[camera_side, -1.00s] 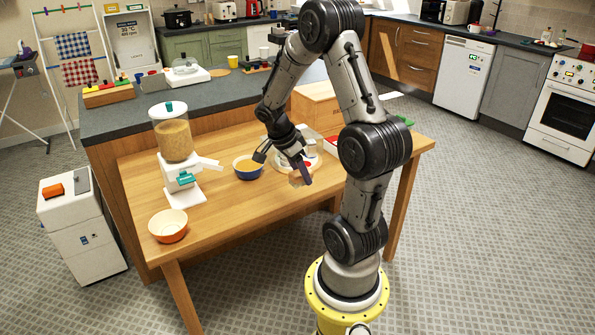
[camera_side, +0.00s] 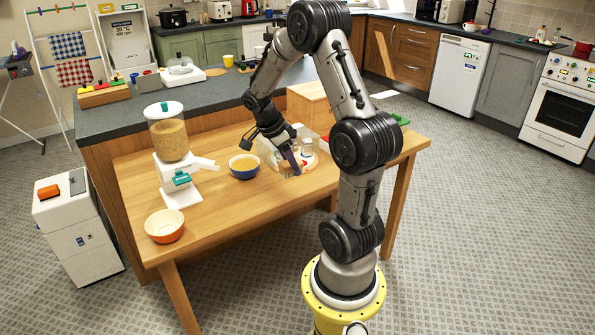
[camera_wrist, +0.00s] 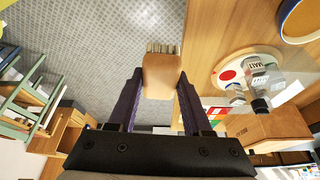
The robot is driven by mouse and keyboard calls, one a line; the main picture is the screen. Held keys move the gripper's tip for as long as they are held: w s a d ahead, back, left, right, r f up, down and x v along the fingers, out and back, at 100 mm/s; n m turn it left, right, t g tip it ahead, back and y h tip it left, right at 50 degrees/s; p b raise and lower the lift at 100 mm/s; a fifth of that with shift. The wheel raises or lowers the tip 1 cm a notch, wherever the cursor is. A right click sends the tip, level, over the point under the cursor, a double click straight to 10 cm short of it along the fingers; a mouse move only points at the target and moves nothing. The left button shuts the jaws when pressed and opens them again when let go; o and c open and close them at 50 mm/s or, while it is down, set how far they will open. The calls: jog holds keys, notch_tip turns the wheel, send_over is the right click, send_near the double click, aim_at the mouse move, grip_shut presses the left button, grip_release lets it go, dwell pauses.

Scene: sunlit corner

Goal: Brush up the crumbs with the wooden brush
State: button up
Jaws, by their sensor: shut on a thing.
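My gripper (camera_wrist: 158,98) is shut on the wooden brush (camera_wrist: 162,80), which sits between its two dark purple fingers in the wrist view. The brush has a pale tan wooden body and a row of short bristles at the end away from the gripper. In the side view my gripper (camera_side: 290,164) is over the right part of the wooden table (camera_side: 235,207), in front of a round white plate. The brush is small and mostly hidden by a finger there. I cannot make out any crumbs in either view.
A blue bowl (camera_side: 244,173), an orange bowl (camera_side: 165,233) and a cereal dispenser (camera_side: 169,140) stand left of my gripper. A wooden box (camera_side: 309,98) stands behind. The table's front middle is clear.

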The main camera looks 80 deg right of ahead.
jog(key=w+d, duration=0.2)
jog(key=w, duration=0.5)
jog(key=n, duration=0.1)
send_over(230, 207)
jog(key=a, duration=0.2)
notch_tip(230, 207, down, 7)
jog(key=shift+w+d+f, duration=0.1)
jog(key=shift+d+f, duration=0.05)
jog(key=shift+f, duration=1.6)
jog(key=shift+w+d+f, duration=0.1)
jog(key=shift+f, duration=1.65)
jog(key=shift+s+d+f, duration=0.2)
jog(key=shift+d+f, duration=0.05)
jog(key=shift+s+d, duration=3.45)
jog(key=shift+s, duration=0.1)
jog(key=shift+w+a, duration=3.75)
jog(key=shift+w, duration=0.15)
jog(key=shift+s+d, duration=0.3)
jog(key=shift+d, duration=0.4)
jog(key=shift+s+d, duration=3.45)
jog(key=shift+w+a, duration=3.85)
notch_tip(230, 207, up, 8)
